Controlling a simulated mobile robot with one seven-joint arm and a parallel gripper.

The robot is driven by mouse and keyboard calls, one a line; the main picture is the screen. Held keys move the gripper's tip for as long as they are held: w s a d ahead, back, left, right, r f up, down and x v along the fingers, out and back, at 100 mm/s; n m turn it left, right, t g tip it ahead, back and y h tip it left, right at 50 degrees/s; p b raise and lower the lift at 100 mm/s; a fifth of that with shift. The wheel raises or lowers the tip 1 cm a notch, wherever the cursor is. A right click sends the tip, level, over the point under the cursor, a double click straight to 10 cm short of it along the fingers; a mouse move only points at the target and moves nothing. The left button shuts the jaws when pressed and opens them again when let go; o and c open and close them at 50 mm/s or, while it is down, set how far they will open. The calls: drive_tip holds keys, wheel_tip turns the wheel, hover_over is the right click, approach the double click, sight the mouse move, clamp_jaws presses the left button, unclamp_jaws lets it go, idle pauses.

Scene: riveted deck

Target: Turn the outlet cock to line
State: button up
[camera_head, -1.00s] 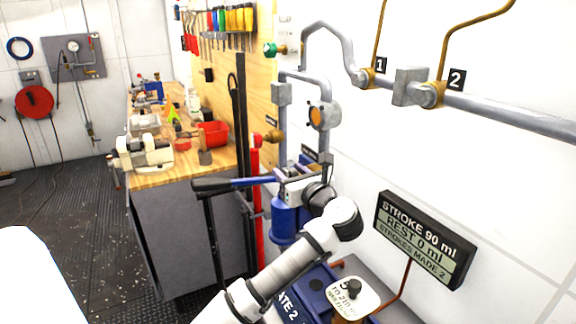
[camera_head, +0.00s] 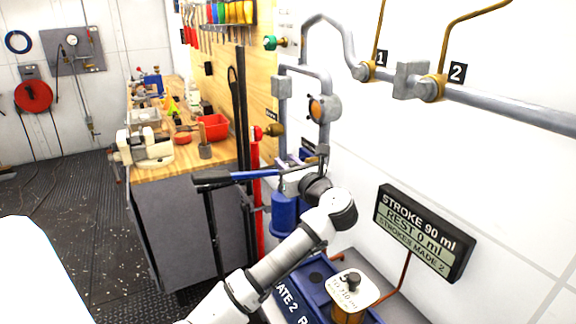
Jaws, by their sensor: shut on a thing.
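My gripper (camera_head: 311,166) is shut at the head of the blue hand pump, on what looks like the outlet cock's small grey lever (camera_head: 321,151). My own wrist hides most of the grip and the cock's body. A dark label plate (camera_head: 307,155) sits just behind, too small to read. The pump's blue lever (camera_head: 250,175), with a black grip, reaches left from the pump head. The blue pump body (camera_head: 284,214) stands below. A grey pipe (camera_head: 325,84) with an orange-faced round fitting (camera_head: 316,110) rises above the cock.
A display (camera_head: 424,232) reads stroke 90 ml, rest 0 ml, strokes made 2. An amber jar (camera_head: 350,312) with a pale lid stands in a blue tray at front. A workbench (camera_head: 205,160) with a vise and red bin is left. Brass fittings marked 1 and 2 are upper right.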

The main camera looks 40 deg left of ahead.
drive_tip(key=shift+f+y+b, duration=0.25)
drive_tip(key=shift+y+b, duration=0.05)
drive_tip(key=shift+b, duration=0.55)
drive_tip(key=shift+r, duration=0.35)
drive_tip(key=o, duration=1)
wheel_tip(320, 180, up, 20)
drive_tip(key=b, duration=0.2)
drive_tip(key=shift+b, duration=0.35)
